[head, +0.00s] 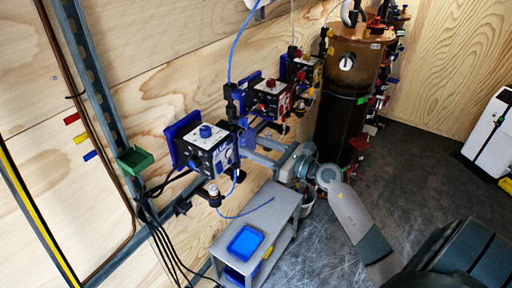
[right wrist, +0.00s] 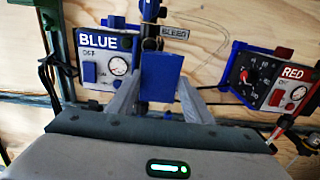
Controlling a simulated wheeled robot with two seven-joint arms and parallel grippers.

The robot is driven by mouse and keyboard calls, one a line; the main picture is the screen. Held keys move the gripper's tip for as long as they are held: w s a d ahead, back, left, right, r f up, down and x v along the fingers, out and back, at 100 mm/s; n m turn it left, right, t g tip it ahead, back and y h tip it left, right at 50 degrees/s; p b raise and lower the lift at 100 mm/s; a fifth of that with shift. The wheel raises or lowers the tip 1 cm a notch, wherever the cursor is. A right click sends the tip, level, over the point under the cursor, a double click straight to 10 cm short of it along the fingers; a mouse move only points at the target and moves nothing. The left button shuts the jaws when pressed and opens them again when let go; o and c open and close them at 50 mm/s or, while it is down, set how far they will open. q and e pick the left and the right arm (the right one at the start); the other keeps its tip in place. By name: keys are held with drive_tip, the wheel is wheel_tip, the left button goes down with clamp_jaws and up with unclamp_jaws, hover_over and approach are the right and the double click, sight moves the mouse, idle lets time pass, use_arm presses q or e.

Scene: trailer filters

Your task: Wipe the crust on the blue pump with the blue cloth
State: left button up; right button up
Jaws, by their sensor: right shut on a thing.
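The blue pump (head: 212,152) is a box with a dark front, blue knobs and a gauge, mounted on the plywood wall. In the right wrist view its white panel (right wrist: 91,73) reads BLUE and stands left of the fingers. My right gripper (head: 250,148) is just right of the pump in the head view. In the right wrist view my right gripper (right wrist: 158,88) is shut on a folded blue piece, which looks like the blue cloth (right wrist: 161,75). I cannot make out the crust, nor whether the cloth touches anything. My left gripper is out of view.
A red pump (head: 268,100) and a yellow pump (head: 302,72) hang farther along the wall. A brown filter tank (head: 345,105) stands beyond. Below is a grey stand (head: 284,206) with a blue tray (head: 231,247). A blue hose and dark cables hang near the blue pump.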

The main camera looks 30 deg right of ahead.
drive_tip(key=shift+a, duration=0.15)
drive_tip(key=shift+s+a+p, duration=0.4)
drive_tip(key=shift+a+p, duration=0.2)
drive_tip(key=shift+a, duration=0.25)
drive_tip(key=shift+s+a+p, duration=0.4)
drive_tip(key=shift+a+p, duration=0.2)
drive_tip(key=shift+a, duration=0.25)
drive_tip(key=shift+v, duration=0.85)
drive_tip(key=shift+b+v, duration=0.75)
drive_tip(key=shift+v, duration=1.45)
